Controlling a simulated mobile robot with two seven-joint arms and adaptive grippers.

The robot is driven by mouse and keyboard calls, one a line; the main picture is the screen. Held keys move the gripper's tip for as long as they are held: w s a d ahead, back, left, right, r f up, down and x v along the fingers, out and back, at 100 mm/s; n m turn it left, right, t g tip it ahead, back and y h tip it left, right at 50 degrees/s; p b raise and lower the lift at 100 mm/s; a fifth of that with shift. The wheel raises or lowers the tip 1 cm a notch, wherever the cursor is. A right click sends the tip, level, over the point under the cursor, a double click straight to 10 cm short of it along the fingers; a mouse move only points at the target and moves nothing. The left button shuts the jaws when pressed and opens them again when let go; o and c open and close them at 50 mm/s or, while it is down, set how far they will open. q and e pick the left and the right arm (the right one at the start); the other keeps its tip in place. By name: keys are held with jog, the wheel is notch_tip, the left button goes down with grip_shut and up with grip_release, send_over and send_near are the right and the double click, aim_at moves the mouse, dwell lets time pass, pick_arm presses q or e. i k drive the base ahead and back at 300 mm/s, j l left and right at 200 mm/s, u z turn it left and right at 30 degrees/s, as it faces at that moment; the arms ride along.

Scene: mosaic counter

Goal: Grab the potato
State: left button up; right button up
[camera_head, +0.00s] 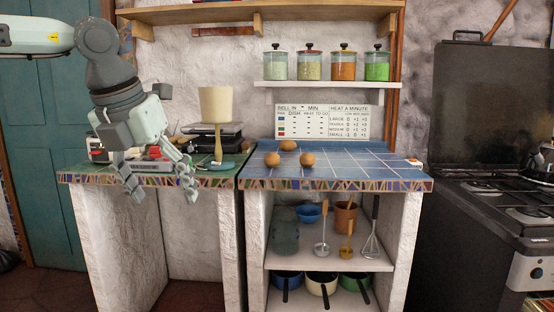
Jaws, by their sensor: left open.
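Three brown potatoes lie on the blue tiled counter (375,172). One potato (288,145) is at the back, one potato (272,159) is at the front left, and one potato (307,159) is at the front right. My left gripper (160,192) is open and empty. It hangs with its fingers pointing down at the front edge of the green counter section, to the left of the potatoes and well apart from them. My right gripper does not show.
A shelf with several jars (308,65) hangs above. A sign (322,121) stands behind. A stove (500,200) is at right. The blue counter's right half is mostly clear.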

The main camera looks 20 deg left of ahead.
aim_at(271, 160)
jog(key=i, duration=1.75)
